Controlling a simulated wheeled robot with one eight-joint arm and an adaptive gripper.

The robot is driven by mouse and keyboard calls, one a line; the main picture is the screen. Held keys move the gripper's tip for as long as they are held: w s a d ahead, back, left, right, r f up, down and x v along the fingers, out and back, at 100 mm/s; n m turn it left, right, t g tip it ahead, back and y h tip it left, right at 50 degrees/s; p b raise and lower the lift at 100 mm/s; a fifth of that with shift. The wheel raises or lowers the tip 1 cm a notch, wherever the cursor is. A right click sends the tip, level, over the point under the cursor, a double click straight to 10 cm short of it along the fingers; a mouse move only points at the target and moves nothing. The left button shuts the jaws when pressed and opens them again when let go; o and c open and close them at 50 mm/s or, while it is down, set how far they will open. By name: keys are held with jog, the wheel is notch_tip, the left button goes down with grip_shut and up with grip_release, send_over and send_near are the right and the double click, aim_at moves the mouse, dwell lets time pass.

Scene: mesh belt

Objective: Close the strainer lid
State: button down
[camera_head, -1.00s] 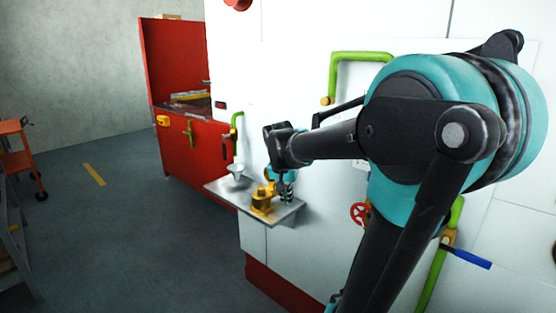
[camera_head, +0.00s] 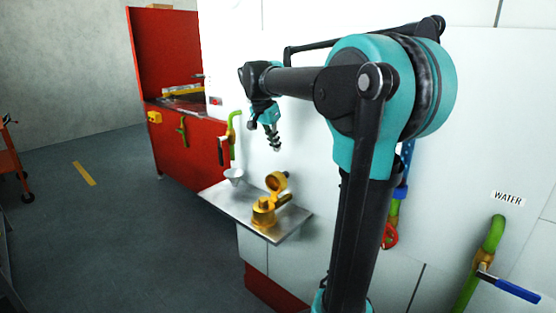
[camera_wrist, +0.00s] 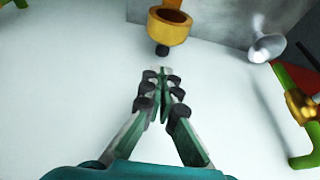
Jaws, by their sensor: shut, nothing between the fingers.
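The brass-yellow strainer body (camera_head: 264,216) sits on a small metal shelf. Its round lid (camera_head: 276,181) stands raised and tilted up above the body, so the strainer is open. My gripper (camera_head: 276,147) is above the lid, apart from it, with its fingers pointing down. In the wrist view a round yellow part (camera_wrist: 170,24) with a dark knob shows just beyond my shut, empty fingertips (camera_wrist: 160,74); it appears to be the lid. Most of the strainer body is outside the wrist view.
The metal shelf (camera_head: 225,198) juts from the white wall panel (camera_head: 310,190). A grey funnel (camera_head: 234,176) stands at its back left, beside a green pipe (camera_head: 233,130). A red cabinet (camera_head: 180,140) is further left. Floor left of the shelf is clear.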

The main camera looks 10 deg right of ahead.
aim_at(280, 180)
jog(key=x, duration=1)
jog(key=shift+w, duration=0.35)
jog(key=shift+a+r, duration=0.1)
jog(key=shift+a, duration=0.1)
